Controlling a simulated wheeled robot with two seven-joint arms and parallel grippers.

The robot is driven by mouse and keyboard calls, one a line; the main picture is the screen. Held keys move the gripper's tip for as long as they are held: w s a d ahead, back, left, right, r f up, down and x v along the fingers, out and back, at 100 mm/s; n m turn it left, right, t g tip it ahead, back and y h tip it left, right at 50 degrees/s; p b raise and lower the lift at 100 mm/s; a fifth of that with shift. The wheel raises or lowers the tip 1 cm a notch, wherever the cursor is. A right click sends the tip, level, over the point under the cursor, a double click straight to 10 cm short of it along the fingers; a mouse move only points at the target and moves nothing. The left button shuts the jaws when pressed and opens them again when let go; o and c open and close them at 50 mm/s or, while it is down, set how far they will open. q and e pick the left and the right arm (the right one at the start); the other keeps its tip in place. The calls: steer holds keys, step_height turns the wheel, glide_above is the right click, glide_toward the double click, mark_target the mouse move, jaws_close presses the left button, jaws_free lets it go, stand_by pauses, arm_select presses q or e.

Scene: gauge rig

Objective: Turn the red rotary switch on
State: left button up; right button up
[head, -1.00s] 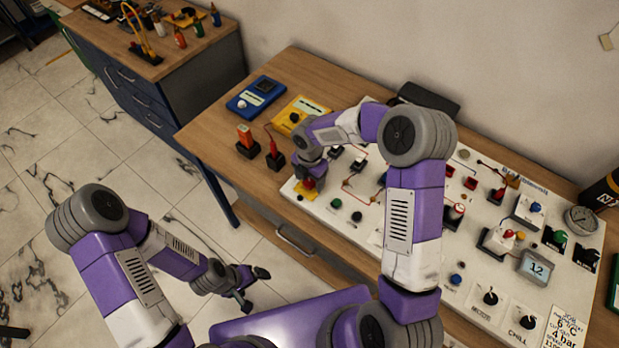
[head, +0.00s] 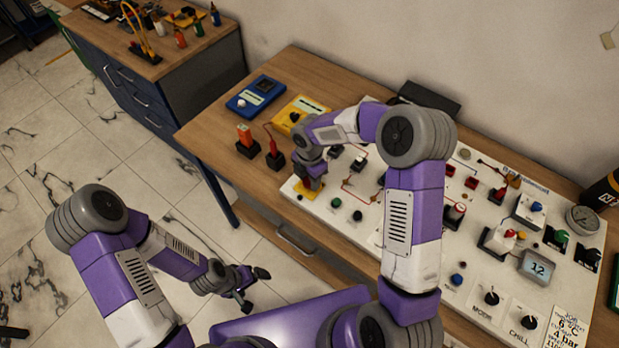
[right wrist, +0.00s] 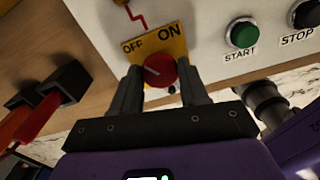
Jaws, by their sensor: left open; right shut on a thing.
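The red rotary switch (right wrist: 160,70) sits on a yellow plate (right wrist: 176,45) marked OFF and ON, in the right wrist view. A pale line on its knob points up and left, towards the OFF side. My right gripper (right wrist: 160,85) is shut on the knob, one finger on each side. In the head view my right gripper (head: 311,184) is over the yellow plate (head: 308,195) at the panel's left end and hides the knob. My left gripper (head: 254,290) is open and empty, above the floor in front of the bench.
The white panel (head: 325,211) also carries a green START button (right wrist: 242,35) and a black STOP button (right wrist: 306,14) right of the switch. Red probes in black holders (head: 275,160) stand to its left. Other switches and gauges fill the panel's right part.

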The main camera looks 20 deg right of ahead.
steer(key=m+b, duration=0.1)
steer(key=m, duration=0.3)
steer(key=shift+m, duration=0.3)
steer(key=m+b, duration=0.1)
steer(key=m, duration=0.2)
steer(key=shift+m, duration=0.3)
steer(key=m+b, duration=0.1)
steer(key=m, duration=0.3)
steer(key=shift+m, duration=1.7)
steer(key=o, duration=1)
steer(key=shift+o, duration=0.2)
